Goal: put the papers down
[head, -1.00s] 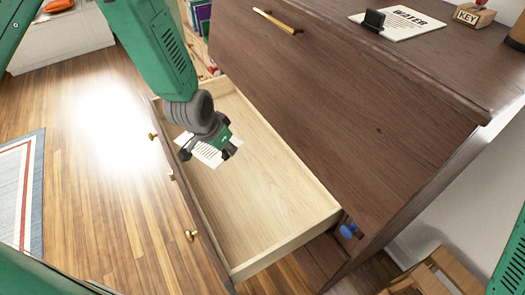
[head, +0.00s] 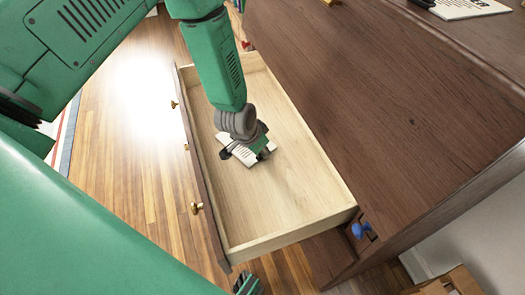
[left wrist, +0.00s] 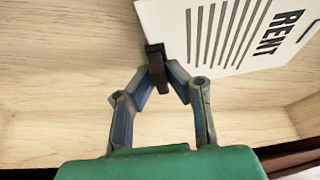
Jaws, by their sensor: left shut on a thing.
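A white sheet of paper printed "RENT" (left wrist: 225,30) is pinched by one edge in my left gripper (left wrist: 157,65), whose fingers are closed together. In the head view my left gripper (head: 246,154) is inside the open drawer (head: 290,238), and the paper (head: 233,149) shows beside its fingers, low over the pale wooden drawer bottom. I cannot tell whether the paper touches the bottom. Part of the paper is hidden by the gripper. Another printed sheet (head: 468,7) lies on the dark dresser top.
The drawer is pulled out from the dark wooden dresser (head: 380,130). Its front has brass knobs (head: 196,208). A blue knob-like thing (head: 360,230) is at the dresser's lower corner. The near part of the drawer bottom is bare.

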